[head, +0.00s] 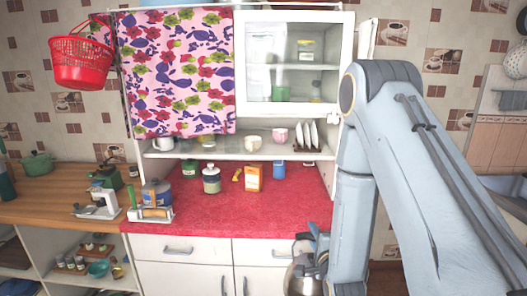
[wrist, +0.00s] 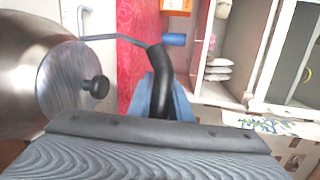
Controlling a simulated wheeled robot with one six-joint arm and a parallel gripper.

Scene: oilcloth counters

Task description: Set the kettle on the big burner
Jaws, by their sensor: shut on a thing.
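The steel kettle (head: 302,277) is at the bottom edge of the head view, in front of the white drawers, partly cut off and partly hidden by my arm. In the wrist view the kettle (wrist: 25,70) fills the left side, with its round lid and black knob showing. Its black handle (wrist: 168,65) on a metal wire runs between my fingers. My gripper (wrist: 168,108) is shut on this handle, and it also shows small and partly hidden in the head view (head: 312,234). I see no burner in either view.
The red counter (head: 215,221) behind the kettle holds jars, an orange box (head: 253,178) and a blue cup (head: 279,169). A wooden counter (head: 55,201) with a green pot (head: 38,165) is at the left. An open shelf unit is below it.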

